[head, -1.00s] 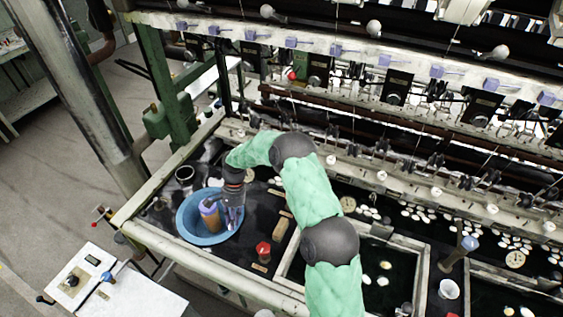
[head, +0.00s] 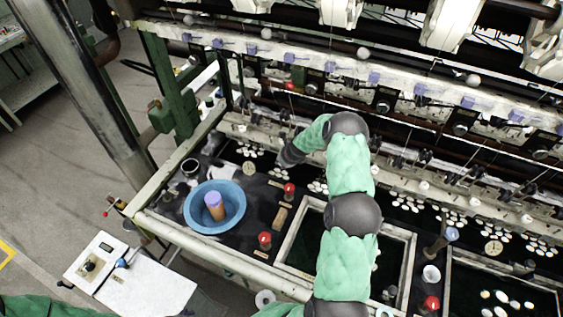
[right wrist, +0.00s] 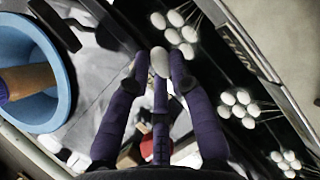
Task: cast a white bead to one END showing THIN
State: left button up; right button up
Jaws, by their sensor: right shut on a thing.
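My right gripper (head: 285,158) reaches over the dark basin strip below the machine, right of the blue bowl. In the right wrist view its purple fingers (right wrist: 158,75) are shut on a white bead (right wrist: 160,62), held at the fingertips. The bead is not distinguishable in the head view. Clusters of white beads lie on the dark strip, among them one near the gripper (head: 247,150) and one to its right (head: 318,187). In the right wrist view, clusters lie ahead (right wrist: 175,30) and at right (right wrist: 238,105). My left gripper is out of view.
The blue bowl (head: 238,220) holds an orange and purple cylinder (head: 214,205). Red-topped pieces (head: 265,239) and a wooden block (head: 280,217) stand nearby. A framed dark basin (head: 300,250) lies at right. Machine rails (head: 330,100) run behind the strip.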

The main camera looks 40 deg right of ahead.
notch_tip(320, 180, down, 7)
jog(key=b, duration=0.7)
jog(key=shift+b, duration=0.35)
jog(key=shift+r, duration=0.1)
jog(key=o, duration=0.7)
jog(key=shift+o, duration=0.2)
jog(key=v, duration=1.2)
